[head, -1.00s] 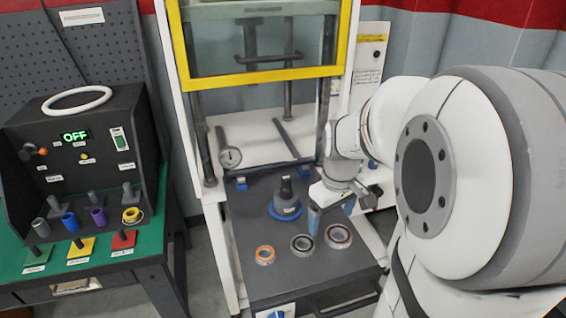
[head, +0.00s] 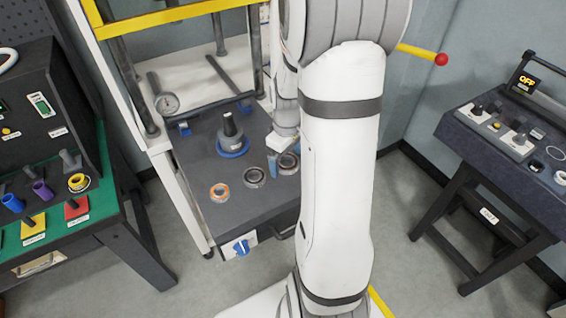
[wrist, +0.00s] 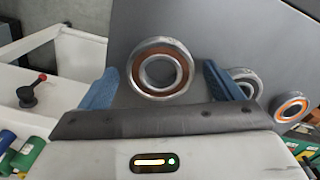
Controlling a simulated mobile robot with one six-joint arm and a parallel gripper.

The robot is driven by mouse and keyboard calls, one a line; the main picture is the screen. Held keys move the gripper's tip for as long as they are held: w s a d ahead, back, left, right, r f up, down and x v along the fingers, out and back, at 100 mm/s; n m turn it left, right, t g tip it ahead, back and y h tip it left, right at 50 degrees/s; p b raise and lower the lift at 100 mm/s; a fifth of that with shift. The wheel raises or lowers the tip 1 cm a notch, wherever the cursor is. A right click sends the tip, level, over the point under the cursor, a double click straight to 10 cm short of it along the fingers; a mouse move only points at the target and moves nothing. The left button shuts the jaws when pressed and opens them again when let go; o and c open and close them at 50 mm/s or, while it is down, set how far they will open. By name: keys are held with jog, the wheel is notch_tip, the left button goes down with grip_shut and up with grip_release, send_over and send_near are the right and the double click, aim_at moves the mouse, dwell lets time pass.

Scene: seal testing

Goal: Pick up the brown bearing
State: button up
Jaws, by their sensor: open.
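The brown bearing (wrist: 185,71), a silver ring with a brown inner band, lies flat on the dark grey table top in the wrist view. In the head view the bearing (head: 288,171) is the rightmost of three in a row, beside my arm. My gripper (wrist: 160,68) is open and empty, and its two blue fingers stand on either side of the brown bearing in the wrist view. In the head view my gripper (head: 272,165) shows one blue finger just left of the bearing; the other is hidden. I cannot tell the exact fingertip height.
A black-banded bearing (head: 254,183) lies close left, near one finger; an orange bearing (head: 219,197) lies farther left. A dark fixture with a blue base (head: 232,151) stands behind them. The white press frame (head: 180,200) borders the table at left.

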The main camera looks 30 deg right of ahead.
jog(key=c, duration=1.3)
jog(key=shift+o, duration=0.2)
